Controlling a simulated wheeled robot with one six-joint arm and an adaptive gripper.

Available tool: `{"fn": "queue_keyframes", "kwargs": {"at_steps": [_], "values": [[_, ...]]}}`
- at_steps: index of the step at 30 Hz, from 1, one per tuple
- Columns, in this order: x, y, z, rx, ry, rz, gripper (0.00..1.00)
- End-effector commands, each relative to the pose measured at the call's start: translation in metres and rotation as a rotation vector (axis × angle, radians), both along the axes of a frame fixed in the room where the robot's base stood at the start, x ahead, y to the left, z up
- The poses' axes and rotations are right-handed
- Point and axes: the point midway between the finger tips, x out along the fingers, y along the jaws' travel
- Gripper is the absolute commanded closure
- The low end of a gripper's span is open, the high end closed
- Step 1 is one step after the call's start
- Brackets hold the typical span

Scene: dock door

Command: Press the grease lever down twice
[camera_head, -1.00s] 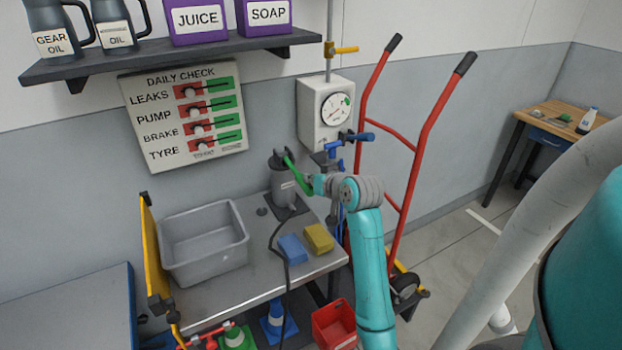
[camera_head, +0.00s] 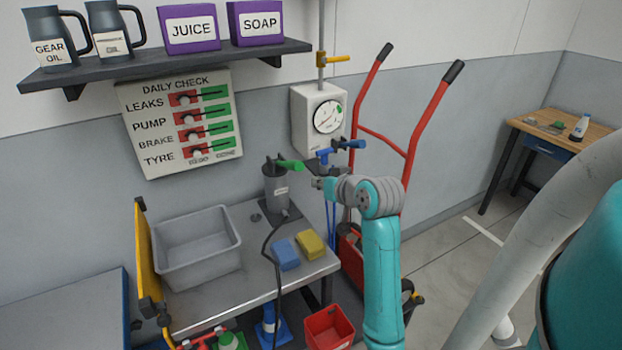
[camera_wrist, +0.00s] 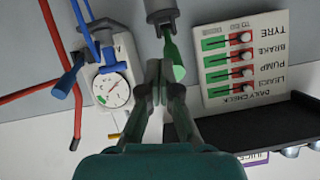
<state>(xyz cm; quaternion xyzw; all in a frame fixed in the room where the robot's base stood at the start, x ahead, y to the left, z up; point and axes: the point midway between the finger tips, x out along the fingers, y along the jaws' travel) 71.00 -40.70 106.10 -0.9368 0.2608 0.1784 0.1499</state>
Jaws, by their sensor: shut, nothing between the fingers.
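The grease lever (camera_head: 290,165) is a green handle on top of a dark grey grease pump (camera_head: 276,188) at the back of the bench. The lever sticks out to the right, nearly level with a slight downward slope. My gripper (camera_head: 317,184) is shut and empty, just right of the lever's end and a little lower in the head view, seemingly apart from it. In the wrist view, which is upside down, the lever (camera_wrist: 173,58) shows close by the fingertips of my gripper (camera_wrist: 162,72). Whether they touch there I cannot tell.
A gauge box (camera_head: 318,120) with a blue-handled valve (camera_head: 348,144) is right behind my gripper. A red hand truck (camera_head: 420,125) stands further right. A grey tub (camera_head: 197,245), a blue sponge (camera_head: 286,255) and a yellow sponge (camera_head: 312,244) lie on the bench. A shelf (camera_head: 170,65) hangs above.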

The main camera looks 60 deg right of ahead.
Motion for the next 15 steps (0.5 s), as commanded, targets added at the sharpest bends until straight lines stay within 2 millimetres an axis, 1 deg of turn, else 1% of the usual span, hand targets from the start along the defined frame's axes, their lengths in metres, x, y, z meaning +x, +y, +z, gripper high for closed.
{"fn": "queue_keyframes", "kwargs": {"at_steps": [1,3,6,15], "values": [[-0.007,0.004,0.001,-0.001,0.0,-0.001,1.0],[-0.015,0.007,0.002,-0.001,0.0,-0.002,1.0],[-0.021,0.011,0.004,-0.001,-0.001,-0.001,1.0],[-0.025,0.014,0.005,-0.001,-0.002,0.001,1.0]]}}
